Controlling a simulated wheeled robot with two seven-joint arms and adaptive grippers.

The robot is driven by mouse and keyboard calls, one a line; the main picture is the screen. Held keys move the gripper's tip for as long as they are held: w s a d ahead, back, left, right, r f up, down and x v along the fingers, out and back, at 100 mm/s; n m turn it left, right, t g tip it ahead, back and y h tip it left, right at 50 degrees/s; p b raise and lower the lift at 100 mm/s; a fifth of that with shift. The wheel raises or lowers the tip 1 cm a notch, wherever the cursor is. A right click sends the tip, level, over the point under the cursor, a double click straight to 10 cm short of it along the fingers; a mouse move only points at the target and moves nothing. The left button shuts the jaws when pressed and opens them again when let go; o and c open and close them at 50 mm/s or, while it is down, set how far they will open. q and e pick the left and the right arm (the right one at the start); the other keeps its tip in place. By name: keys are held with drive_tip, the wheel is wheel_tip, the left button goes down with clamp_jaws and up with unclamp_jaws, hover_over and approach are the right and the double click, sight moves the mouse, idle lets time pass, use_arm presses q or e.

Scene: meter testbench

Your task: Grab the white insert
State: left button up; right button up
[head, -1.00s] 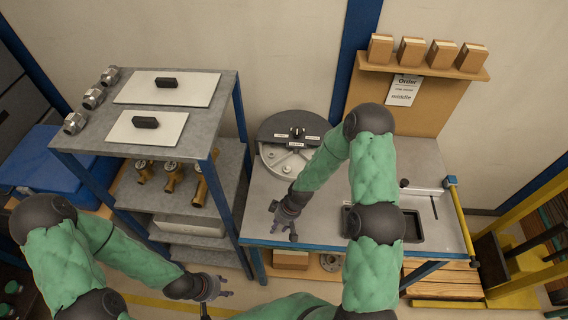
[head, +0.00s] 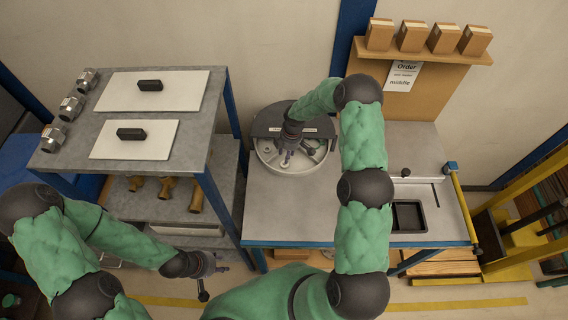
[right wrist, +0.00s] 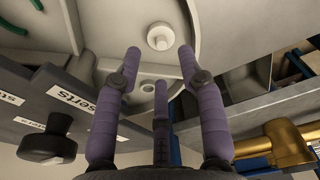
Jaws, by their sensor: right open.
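A round white insert (right wrist: 160,36) lies in a light grey compartment of the round tray (right wrist: 225,20) in the right wrist view. My right gripper (right wrist: 158,56) is open, with its purple fingertips on either side of the insert's near edge. I cannot tell if they touch it. In the head view my right gripper (head: 286,160) is over the front part of the round tray (head: 268,165), and the insert is hard to make out there. My left gripper (head: 208,266) hangs in front of the shelf, low and apart from the bench; its fingers are too small to judge.
The dark lid with labels and a black knob (right wrist: 48,148) covers part of the tray. A black rectangular tray (head: 408,216) sits on the bench to the right. A metal shelf (head: 205,130) with white plates and brass fittings stands left. The bench's front left is clear.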

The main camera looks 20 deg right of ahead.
sight(284, 164)
drive_tip(key=shift+a+f, duration=0.15)
drive_tip(key=shift+f, duration=0.6)
drive_tip(key=shift+w+a+f+p, duration=0.15)
drive_tip(key=shift+f+p, duration=0.1)
drive_tip(key=shift+f, duration=0.8)
drive_tip(key=shift+s+a+f+p, duration=0.1)
drive_tip(key=shift+f+p, duration=0.15)
drive_tip(key=shift+f, duration=0.75)
drive_tip(key=c, duration=0.8)
